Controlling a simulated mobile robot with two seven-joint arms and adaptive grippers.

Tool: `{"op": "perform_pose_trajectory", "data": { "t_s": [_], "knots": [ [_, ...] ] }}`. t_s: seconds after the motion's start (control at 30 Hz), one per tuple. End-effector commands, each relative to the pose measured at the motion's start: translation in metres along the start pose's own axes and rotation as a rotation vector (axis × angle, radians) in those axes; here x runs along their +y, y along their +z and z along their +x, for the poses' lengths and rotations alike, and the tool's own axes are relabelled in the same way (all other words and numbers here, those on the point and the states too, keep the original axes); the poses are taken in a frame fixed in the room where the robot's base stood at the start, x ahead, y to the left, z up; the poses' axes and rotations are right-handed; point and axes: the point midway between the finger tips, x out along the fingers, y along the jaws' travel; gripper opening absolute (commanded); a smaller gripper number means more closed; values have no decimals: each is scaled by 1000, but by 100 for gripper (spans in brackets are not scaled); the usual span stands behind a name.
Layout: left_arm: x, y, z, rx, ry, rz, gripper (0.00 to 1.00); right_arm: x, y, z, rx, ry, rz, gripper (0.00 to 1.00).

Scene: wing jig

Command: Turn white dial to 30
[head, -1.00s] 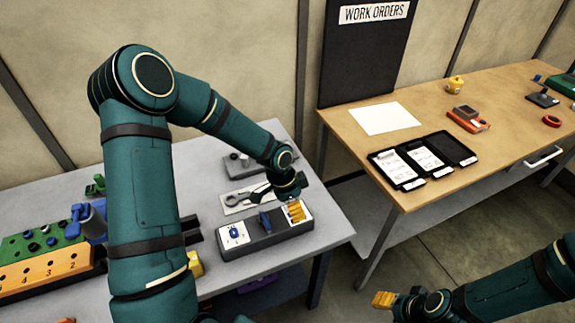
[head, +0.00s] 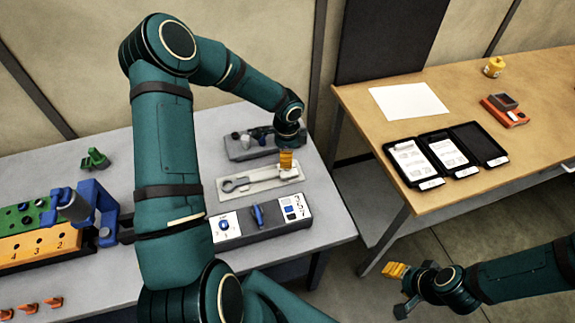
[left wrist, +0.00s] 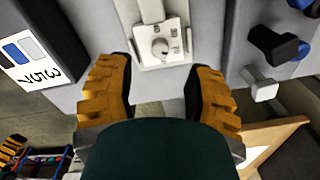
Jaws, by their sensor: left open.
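A white dial (left wrist: 160,48) with a pointer and small printed marks sits on the end of a pale plate in the left wrist view. In the head view this plate (head: 236,194) lies on the grey table and has a wrench-like shape on it. My left gripper (head: 286,160) is over the right end of the plate, hiding the dial there. In the left wrist view its yellow fingers (left wrist: 158,92) are open, one to each side of the dial, with nothing between them. My right gripper (head: 397,282) hangs away from the tables; its opening is unclear.
A dark control box (head: 272,226) with a blue lever and knob stands in front of the plate. A grey fixture (head: 240,148) stands behind it. An orange and green block (head: 40,240) is at left. A wooden table (head: 385,160) stands to the right.

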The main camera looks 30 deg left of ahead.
Motion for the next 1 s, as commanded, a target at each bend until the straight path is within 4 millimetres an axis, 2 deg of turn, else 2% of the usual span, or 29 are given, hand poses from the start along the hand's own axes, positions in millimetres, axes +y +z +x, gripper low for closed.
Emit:
{"op": "perform_pose_trajectory", "data": {
  "t_s": [0.1, 0.3, 0.5, 0.73, 0.77, 0.9, 0.93, 1.0],
  "knots": [
    [0, 0, 24, 1, 3, -2, 52, 0, 0, 1, 0, 0, 0, 47],
    [0, 0, 49, 1, 1, -2, 52, 0, 0, 2, 0, 0, 0, 47],
    [0, 0, 58, 1, 0, -2, 52, 1, 0, 2, 0, 0, 0, 47],
    [0, 0, 59, 1, -1, -2, 52, 1, 0, 2, 0, 0, 0, 47],
    [0, 0, 59, 1, -1, -2, 55, 1, 0, 2, 0, 0, 0, 47],
    [0, 0, 59, 1, -1, -2, 6, 1, 0, 2, 0, 0, 0, 47],
    [0, 0, 59, 1, -1, -2, 0, 1, 0, 2, 0, 0, 0, 47],
    [0, 0, 59, 1, -1, -1, 0, 1, 0, 2, 0, 0, 0, 47]
  ]
}}
